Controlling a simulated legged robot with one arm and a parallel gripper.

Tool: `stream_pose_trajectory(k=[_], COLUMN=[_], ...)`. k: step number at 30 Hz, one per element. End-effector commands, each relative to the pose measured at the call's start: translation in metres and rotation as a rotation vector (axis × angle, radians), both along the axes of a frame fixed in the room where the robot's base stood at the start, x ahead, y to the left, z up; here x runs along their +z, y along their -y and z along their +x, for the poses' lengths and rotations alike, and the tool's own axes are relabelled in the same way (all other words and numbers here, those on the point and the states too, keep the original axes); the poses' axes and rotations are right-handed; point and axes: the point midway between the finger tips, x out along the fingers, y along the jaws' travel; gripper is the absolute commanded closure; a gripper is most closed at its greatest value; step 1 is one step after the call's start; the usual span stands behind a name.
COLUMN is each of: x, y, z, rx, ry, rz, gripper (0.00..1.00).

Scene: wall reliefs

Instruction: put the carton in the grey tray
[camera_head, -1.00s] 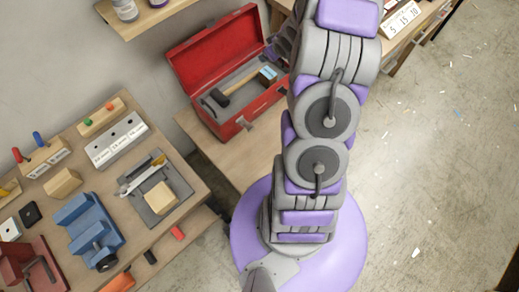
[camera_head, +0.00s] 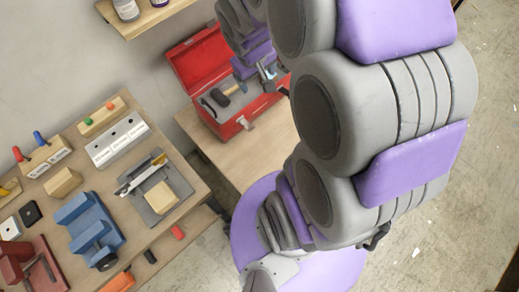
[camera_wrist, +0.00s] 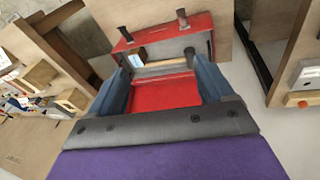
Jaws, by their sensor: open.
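A grey flat piece that looks like the grey tray (camera_head: 183,186) lies on the left workbench in the head view. A pale tan block (camera_head: 160,197) and a caliper-like tool rest on it. A second tan block (camera_head: 62,182) sits on the bench further left. I cannot tell which block is the carton. Two tan blocks (camera_wrist: 38,75) also show at the left of the wrist view. My gripper (camera_wrist: 155,62) is open and empty, its blue-grey fingers apart over the red toolbox. In the head view my arm hides much of the right side.
The open red toolbox (camera_head: 235,128) holds a hammer (camera_head: 218,95) and stands on a lower wooden top. The bench is crowded with a blue vise (camera_head: 85,222), a white-labelled block (camera_head: 118,140) and other tools. A shelf with bottles (camera_head: 125,9) hangs above.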

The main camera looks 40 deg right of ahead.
Motion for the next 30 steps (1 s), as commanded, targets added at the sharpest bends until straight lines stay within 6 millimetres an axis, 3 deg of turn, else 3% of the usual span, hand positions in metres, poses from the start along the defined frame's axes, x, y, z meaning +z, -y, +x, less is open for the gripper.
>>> stream_pose_trajectory(k=[12, 18, 24, 30], x=[0.035, 0.043, 0.047, 0.047], y=[-0.088, -0.118, -0.13, -0.131], z=[-0.123, -0.175, -0.198, -0.2], rx=[-0.02, -0.012, -0.005, -0.006], ry=[-0.194, -0.277, -0.316, -0.321], rz=[0.115, 0.172, 0.199, 0.202], gripper=[0.19, 0.19, 0.19, 0.19])
